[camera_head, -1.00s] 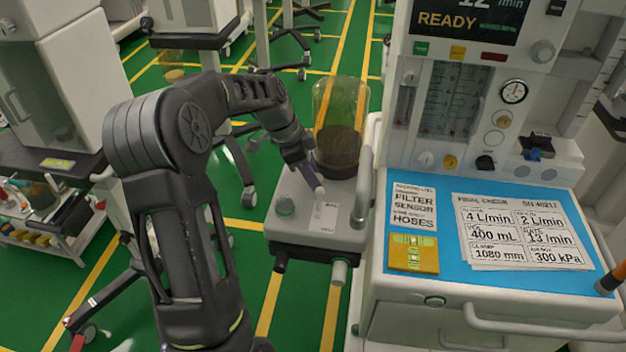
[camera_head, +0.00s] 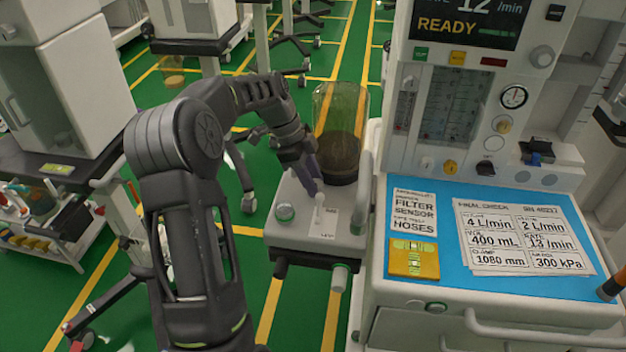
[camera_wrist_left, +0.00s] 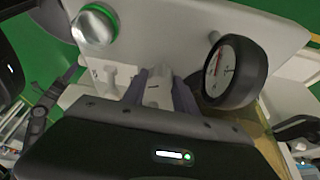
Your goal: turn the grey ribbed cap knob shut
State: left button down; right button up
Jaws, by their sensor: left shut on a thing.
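The gripper is shut on a small white lever (camera_head: 319,203), which stands on a labelled plate. In the left wrist view its fingers flank a pale piece (camera_wrist_left: 155,92), partly hidden. My right gripper is not in view.
A clear canister with a dark base (camera_head: 338,150) stands close behind the gripper. The left wrist view shows a round gauge (camera_wrist_left: 233,72) to the fingers' right. A grey port (camera_head: 340,277) and a black one (camera_head: 281,266) stick out in front. The cart's blue worktop (camera_head: 440,210) is at right.

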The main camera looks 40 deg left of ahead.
pick_arm(q)
jog(key=c, duration=1)
grip_release()
jog(key=shift+o, duration=0.2)
